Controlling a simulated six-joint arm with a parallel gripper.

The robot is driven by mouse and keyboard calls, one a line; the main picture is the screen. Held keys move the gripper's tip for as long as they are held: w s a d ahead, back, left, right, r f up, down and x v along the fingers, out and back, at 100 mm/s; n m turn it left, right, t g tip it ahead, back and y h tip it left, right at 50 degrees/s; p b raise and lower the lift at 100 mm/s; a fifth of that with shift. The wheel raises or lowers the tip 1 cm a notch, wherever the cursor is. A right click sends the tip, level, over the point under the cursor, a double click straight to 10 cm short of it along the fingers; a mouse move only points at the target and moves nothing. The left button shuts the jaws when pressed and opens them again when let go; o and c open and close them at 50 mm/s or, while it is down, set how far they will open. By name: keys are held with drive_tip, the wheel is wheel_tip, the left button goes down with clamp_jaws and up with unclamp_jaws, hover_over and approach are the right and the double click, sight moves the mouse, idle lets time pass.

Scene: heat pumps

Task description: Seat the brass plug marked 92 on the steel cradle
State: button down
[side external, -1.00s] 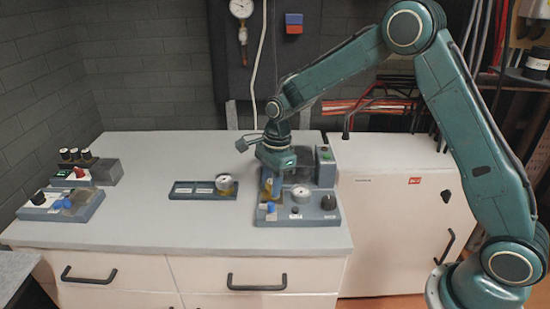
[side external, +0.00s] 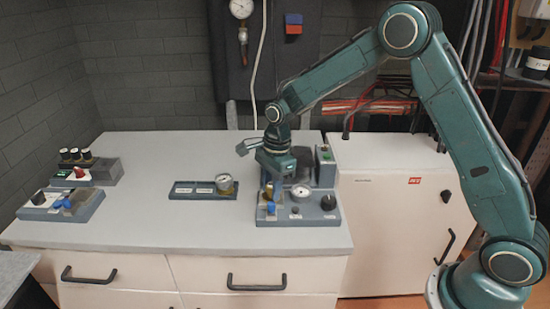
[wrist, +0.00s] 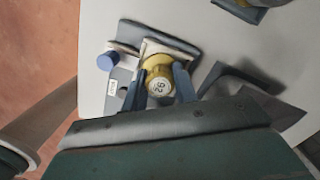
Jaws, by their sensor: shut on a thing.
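The brass plug (wrist: 157,66) has a pale round face marked 92, turned up toward the wrist camera. My gripper (wrist: 158,86) is shut on it, with one blue finger on each side. In the side external view my gripper (side external: 274,188) points down over the left part of the right-hand blue-grey station (side external: 300,214). A pale metal piece (wrist: 151,46), perhaps the steel cradle, shows just behind the plug in the wrist view. The fingers and plug hide most of what is under them. I cannot tell whether the plug touches the cradle.
The station carries a blue knob (side external: 270,208), a white gauge (side external: 301,191) and a black knob (side external: 328,202). Another station (side external: 62,207) stands far left.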

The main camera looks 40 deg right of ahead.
drive_tip(key=shift+f, duration=0.1)
drive_tip(key=c, duration=1)
unclamp_jaws()
drive_tip(key=shift+s, duration=0.1)
drive_tip(key=shift+f, duration=0.1)
drive_tip(key=shift+a, duration=0.1)
drive_tip(key=shift+d+r, duration=0.3)
drive_tip(key=shift+r, duration=2.05)
drive_tip(key=shift+d+r, duration=0.35)
drive_tip(key=shift+r, duration=1.95)
drive_tip(key=shift+d+r, duration=0.3)
drive_tip(key=shift+r, duration=2.05)
drive_tip(key=shift+r, duration=0.1)
